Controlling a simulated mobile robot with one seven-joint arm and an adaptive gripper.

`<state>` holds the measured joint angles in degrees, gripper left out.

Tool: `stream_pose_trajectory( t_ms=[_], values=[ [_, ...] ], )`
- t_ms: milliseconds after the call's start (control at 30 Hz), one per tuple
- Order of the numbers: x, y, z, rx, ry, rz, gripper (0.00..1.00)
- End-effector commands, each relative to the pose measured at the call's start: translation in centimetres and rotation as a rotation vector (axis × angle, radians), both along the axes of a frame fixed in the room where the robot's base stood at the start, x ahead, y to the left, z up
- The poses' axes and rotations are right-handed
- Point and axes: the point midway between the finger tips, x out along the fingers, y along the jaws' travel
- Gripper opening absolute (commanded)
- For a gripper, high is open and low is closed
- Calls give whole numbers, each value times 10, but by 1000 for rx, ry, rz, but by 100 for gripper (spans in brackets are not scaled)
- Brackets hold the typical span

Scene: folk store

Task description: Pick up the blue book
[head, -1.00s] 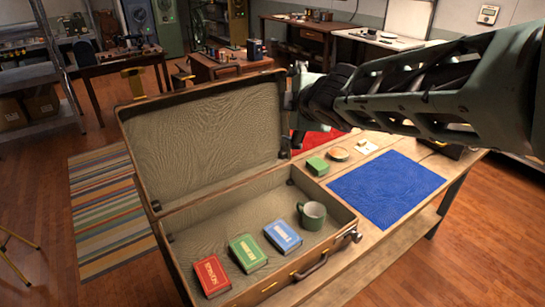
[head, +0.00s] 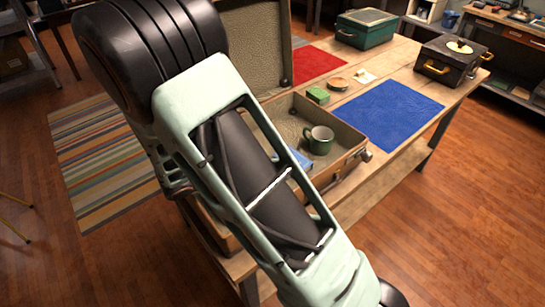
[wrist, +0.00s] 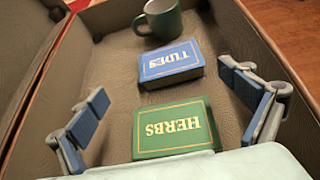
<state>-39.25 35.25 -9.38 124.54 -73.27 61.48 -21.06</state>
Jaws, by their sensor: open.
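In the wrist view the blue book (wrist: 170,66) is just beyond the green "HERBS" book (wrist: 174,130). My gripper (wrist: 163,86) is open and empty, its two blue-padded fingers spread either side of the books, with the blue book ahead between the tips. In the head view only a bit of the blue book (head: 301,158) shows past my arm. My gripper, the green book and the red book are hidden there.
A green mug (head: 319,140) stands in the suitcase (head: 352,146), beyond the blue book; it also shows in the wrist view (wrist: 160,18). The suitcase walls and raised lid (head: 258,45) border the space. A blue mat (head: 388,115) and small green box (head: 318,95) lie on the table.

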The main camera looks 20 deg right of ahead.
Motion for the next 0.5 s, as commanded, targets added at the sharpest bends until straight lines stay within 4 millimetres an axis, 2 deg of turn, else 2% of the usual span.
stream_pose_trajectory(
  t_ms=[167,500],
  values=[
    [-9,-7,-5,-89,8,-12,96],
    [8,-47,-23,-94,7,-13,96]
  ],
)
